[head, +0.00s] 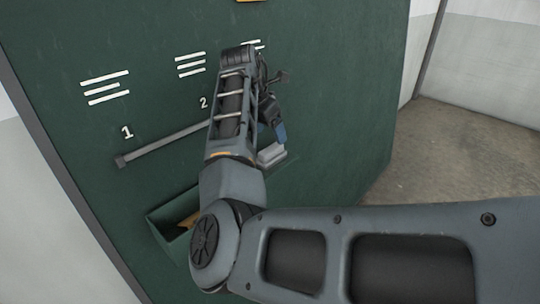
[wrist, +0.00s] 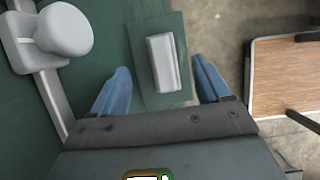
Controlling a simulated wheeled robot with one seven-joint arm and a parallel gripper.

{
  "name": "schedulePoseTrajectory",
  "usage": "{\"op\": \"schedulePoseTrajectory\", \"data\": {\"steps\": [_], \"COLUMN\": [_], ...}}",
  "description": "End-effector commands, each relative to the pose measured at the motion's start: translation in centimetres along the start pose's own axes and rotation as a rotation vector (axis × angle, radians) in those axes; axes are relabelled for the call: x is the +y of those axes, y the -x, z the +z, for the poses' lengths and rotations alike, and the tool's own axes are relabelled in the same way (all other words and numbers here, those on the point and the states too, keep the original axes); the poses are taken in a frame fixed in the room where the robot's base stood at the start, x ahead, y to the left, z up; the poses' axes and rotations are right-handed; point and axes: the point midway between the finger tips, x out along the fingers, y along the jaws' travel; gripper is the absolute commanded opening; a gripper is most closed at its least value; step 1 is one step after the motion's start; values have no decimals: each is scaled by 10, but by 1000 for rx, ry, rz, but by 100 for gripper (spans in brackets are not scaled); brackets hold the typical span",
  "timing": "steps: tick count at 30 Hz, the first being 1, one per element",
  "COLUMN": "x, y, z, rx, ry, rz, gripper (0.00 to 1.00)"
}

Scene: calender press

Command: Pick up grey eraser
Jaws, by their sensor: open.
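The grey eraser (head: 271,155) is a pale grey block just below my gripper at the green board in the head view. In the wrist view the eraser (wrist: 163,63) lies lengthwise on a small green ledge (wrist: 145,98). My gripper (wrist: 162,82) is open and empty, with its blue fingers spread on the left and right of the eraser. In the picture the eraser sits between and slightly beyond the fingertips; I see no contact. In the head view my gripper (head: 279,130) shows only one blue finger clearly; my arm hides part of the area.
The green board (head: 340,90) carries white marks and numbers. A grey bar (head: 165,143) runs across it, and a green tray (head: 160,216) sits lower left. A rounded grey knob (wrist: 63,29) is at upper left in the wrist view; a wooden-topped table (wrist: 285,75) is at right.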

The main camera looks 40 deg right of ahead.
Motion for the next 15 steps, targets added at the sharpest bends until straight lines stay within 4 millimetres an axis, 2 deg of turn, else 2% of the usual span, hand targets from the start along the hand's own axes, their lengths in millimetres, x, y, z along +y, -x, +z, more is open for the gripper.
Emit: {"op": "schedulePoseTrajectory", "data": {"steps": [5, 15], "x": [2, 0], "y": [-1, -37], "z": [-4, -12], "rx": [23, 22], "ry": [21, 21], "rz": [-7, -6], "gripper": [77, 77]}}
